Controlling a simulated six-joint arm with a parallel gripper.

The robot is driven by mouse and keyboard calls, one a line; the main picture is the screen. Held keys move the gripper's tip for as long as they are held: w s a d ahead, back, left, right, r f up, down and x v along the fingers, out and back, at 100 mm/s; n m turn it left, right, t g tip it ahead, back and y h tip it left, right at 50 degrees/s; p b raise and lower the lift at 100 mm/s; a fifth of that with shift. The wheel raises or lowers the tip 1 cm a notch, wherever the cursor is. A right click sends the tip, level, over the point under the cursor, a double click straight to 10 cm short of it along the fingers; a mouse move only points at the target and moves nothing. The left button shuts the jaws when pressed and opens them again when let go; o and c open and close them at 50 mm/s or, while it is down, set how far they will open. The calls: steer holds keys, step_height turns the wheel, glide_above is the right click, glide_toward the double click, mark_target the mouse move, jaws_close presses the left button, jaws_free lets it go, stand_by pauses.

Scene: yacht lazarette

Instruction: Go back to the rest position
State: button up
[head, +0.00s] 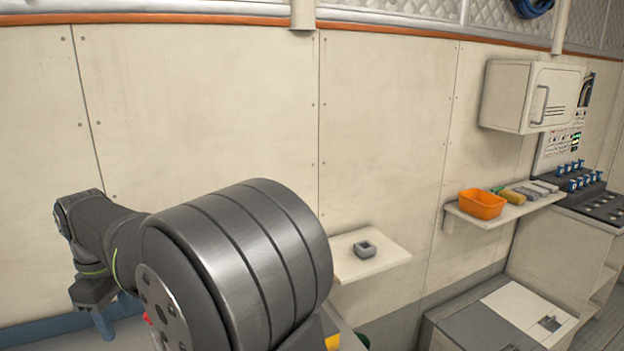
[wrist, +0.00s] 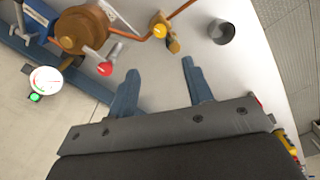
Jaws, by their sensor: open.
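My gripper (wrist: 160,70) shows in the wrist view with its two blue-grey fingers apart and nothing between them. Beyond the fingertips is a white surface. In the head view my gripper (head: 113,322) hangs at the lower left, fingers pointing down, partly hidden by my own arm. The surface below it is mostly hidden there.
The wrist view shows a brass fitting (wrist: 85,30) with a copper pipe, a red knob (wrist: 105,69), a round gauge (wrist: 46,80) and a grey cup (wrist: 221,32). The head view shows a small shelf (head: 385,258), an orange bin (head: 482,204) and a wall cabinet (head: 528,97).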

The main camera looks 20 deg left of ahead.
step_height(320, 180, down, 15)
steer(key=shift+f, duration=0.2)
steer(key=shift+r+n, duration=0.15)
steer(key=shift+n, duration=0.65)
steer(key=n, duration=0.9)
steer(key=shift+n, duration=2)
steer(key=shift+o, duration=0.2)
